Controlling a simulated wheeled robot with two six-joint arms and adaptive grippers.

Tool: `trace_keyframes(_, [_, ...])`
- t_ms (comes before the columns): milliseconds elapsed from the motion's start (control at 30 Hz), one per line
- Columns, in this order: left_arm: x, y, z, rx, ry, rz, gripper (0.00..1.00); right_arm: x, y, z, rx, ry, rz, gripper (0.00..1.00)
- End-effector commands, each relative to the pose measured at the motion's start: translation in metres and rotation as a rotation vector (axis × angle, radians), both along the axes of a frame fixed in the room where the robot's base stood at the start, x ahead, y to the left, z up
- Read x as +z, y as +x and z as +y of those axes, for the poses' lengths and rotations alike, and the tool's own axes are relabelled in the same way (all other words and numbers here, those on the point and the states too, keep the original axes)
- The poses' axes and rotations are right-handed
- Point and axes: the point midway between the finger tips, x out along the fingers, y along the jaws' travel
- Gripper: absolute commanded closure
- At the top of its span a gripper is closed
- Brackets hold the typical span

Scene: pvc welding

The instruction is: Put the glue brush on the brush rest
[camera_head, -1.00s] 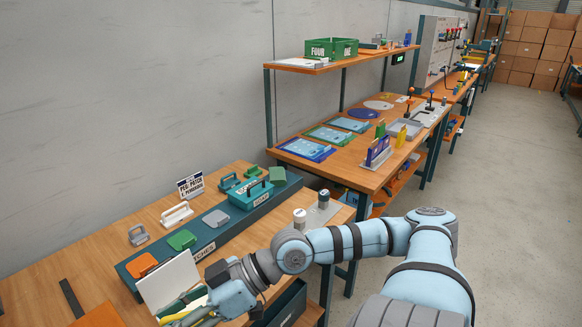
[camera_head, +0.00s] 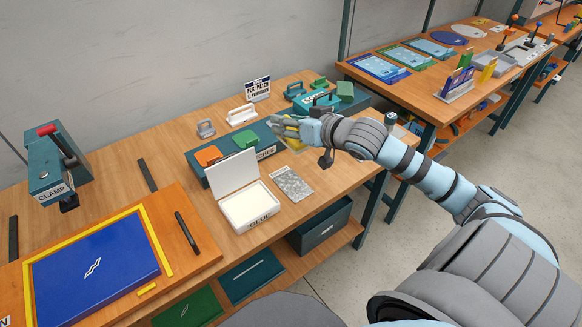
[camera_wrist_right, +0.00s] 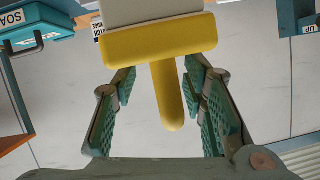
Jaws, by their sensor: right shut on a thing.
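My right gripper (camera_head: 290,128) is above the back of the bench, over the teal rack of patches. In the wrist view the right gripper (camera_wrist_right: 165,85) is shut on the glue brush (camera_wrist_right: 168,98), which has a yellow handle, a yellow crossbar and a pale head pointing away from the palm. In the head view the brush is a small yellow patch, mostly hidden by the fingers. The open white glue box (camera_head: 250,210) stands on the bench. A grey speckled plate (camera_head: 291,182) lies right of it; I cannot tell whether it is the brush rest. My left gripper is out of view.
The teal rack (camera_head: 197,167) holds orange and green handled blocks. A clamp (camera_head: 58,170) stands at the left, behind a blue sheet (camera_head: 95,262) in a yellow frame. A white handled block (camera_head: 242,115) sits near the wall. The bench between clamp and glue box is mostly clear.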

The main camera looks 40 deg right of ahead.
Motion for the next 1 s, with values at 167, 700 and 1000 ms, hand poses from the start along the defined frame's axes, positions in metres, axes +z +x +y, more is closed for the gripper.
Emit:
trace_keyframes(167, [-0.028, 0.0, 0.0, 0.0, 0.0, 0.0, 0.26, -0.078, -0.001, 0.001, -0.002, 0.006, 0.003, 0.9])
trace_keyframes(700, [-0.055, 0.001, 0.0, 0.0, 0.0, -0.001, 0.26, -0.156, -0.001, 0.001, 0.003, -0.001, 0.0, 0.9])
trace_keyframes(1000, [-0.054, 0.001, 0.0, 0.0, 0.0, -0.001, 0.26, -0.157, -0.001, 0.001, 0.002, 0.0, 0.001, 0.47])
